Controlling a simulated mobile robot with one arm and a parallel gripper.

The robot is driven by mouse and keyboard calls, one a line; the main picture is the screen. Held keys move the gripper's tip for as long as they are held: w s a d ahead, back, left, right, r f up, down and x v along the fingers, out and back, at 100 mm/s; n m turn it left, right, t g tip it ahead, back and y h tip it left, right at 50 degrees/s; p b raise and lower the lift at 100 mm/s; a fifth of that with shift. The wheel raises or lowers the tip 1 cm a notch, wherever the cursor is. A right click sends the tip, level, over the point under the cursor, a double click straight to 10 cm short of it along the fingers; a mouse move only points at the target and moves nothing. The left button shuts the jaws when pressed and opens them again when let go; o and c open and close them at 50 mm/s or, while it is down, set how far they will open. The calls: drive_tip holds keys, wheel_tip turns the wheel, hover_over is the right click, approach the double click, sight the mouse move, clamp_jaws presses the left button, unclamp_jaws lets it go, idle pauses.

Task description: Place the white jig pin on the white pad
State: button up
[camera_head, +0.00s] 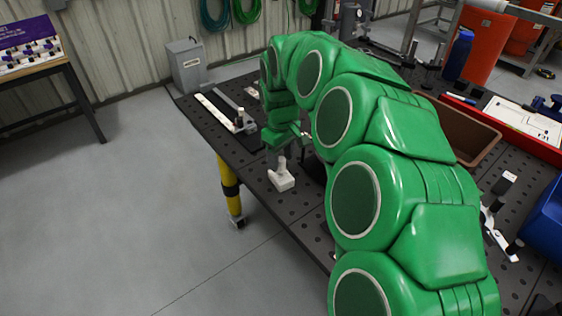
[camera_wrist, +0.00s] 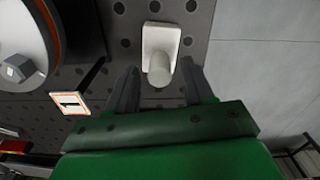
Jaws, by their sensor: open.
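The white jig pin (camera_head: 281,163) stands upright near the left edge of the dark perforated table. Under it is a white rounded block (camera_head: 284,182); I cannot tell whether this is the pin's own base or the white pad. In the wrist view the pin (camera_wrist: 159,70) shows as a pale cylinder at the near end of the white block (camera_wrist: 160,36). My gripper (camera_wrist: 158,75) is open, its two grey fingers on either side of the pin, with gaps showing. In the head view my gripper (camera_head: 287,148) is just above and behind the pin, partly hidden by my arm.
A grey rail fixture (camera_head: 228,107) lies behind on the table (camera_head: 196,117). A brown bin (camera_head: 458,130) and a red tray (camera_head: 515,132) are right of my arm. A card marked 1 (camera_wrist: 70,103) and a large white round thing (camera_wrist: 22,45) are left in the wrist view.

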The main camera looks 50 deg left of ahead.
sight(281, 159)
wheel_tip(281, 159, up, 10)
idle(0.4)
